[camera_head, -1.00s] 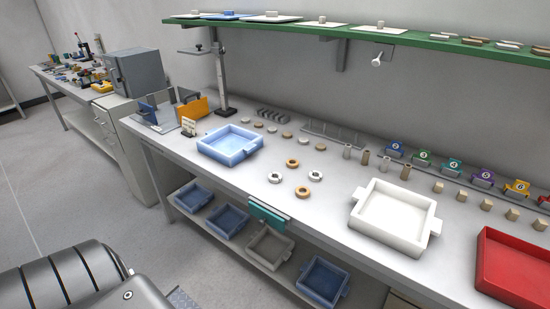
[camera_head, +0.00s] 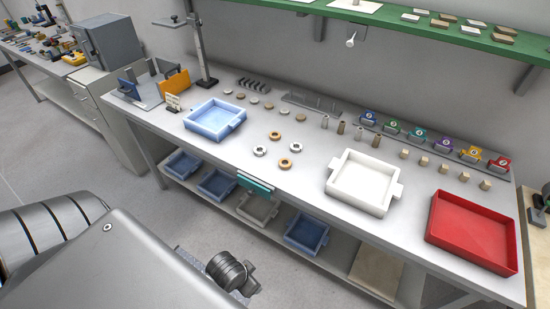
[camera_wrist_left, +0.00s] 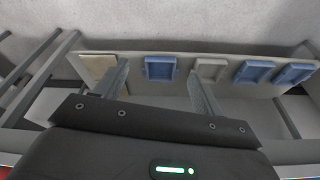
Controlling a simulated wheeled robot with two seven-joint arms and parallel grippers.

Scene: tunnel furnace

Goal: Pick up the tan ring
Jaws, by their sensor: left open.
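Two tan-orange rings lie flat on the grey workbench in the head view: one tan ring (camera_head: 296,147) and a nearer tan ring (camera_head: 284,163). Two white rings lie beside them, a white ring (camera_head: 274,136) and another white ring (camera_head: 260,151). My left gripper (camera_wrist_left: 158,72) shows in the left wrist view with its two fingers apart and nothing between them. It faces the lower shelf bins, and no ring shows in that view. My right gripper is not in view.
A blue tray (camera_head: 240,116) stands left of the rings, a white tray (camera_head: 390,189) right, and a red tray (camera_head: 431,226) farther right. Small discs (camera_head: 254,100) lie behind. Shelf bins (camera_wrist_left: 160,68) are below.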

